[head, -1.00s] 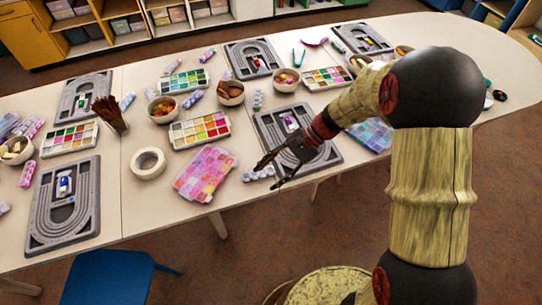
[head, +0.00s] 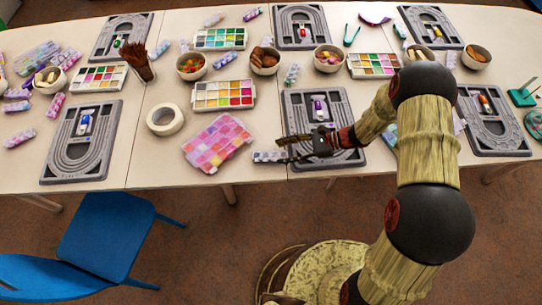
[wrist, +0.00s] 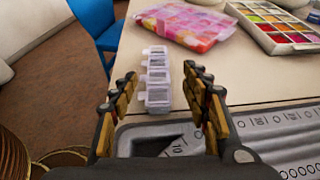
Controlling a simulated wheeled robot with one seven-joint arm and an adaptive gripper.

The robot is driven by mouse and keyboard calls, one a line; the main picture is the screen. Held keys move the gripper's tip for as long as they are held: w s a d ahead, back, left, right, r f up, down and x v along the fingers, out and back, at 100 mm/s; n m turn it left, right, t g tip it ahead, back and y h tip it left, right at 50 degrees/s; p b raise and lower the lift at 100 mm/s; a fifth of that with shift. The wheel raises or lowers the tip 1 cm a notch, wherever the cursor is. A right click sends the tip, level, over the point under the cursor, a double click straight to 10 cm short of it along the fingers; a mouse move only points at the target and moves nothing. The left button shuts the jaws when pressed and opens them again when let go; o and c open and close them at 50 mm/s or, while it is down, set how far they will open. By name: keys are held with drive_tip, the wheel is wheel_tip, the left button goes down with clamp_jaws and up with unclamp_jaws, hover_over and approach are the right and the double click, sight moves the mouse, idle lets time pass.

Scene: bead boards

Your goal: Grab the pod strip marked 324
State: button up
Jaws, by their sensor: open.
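A pale, translucent pod strip (wrist: 157,80) with several lidded compartments and dark printed marks lies at the table edge in the wrist view. The marks are too small to read, so I cannot tell if it says 324. In the head view the strip (head: 265,157) lies between the pink bead case and a grey bead board. My gripper (head: 282,151) is open and empty there, its fingers at the strip's right end. In the wrist view my gripper (wrist: 160,74) has one finger on each side of the strip, with no visible grip on it.
The grey bead board (head: 349,110) lies under my gripper. A blue chair (head: 105,235) stands before the table. Other pod strips, such as one (head: 291,74), lie further back.

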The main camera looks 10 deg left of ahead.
sight(272, 155)
drive_tip(key=b+x, duration=0.1)
drive_tip(key=x, duration=0.3)
drive_tip(key=shift+s+a+f, duration=0.1)
drive_tip(key=shift+s+f, duration=0.05)
drive_tip(key=shift+s, duration=0.05)
drive_tip(key=shift+c, duration=1.2)
drive_tip(key=c, duration=0.7)
drive_tip(key=shift+c, duration=0.7)
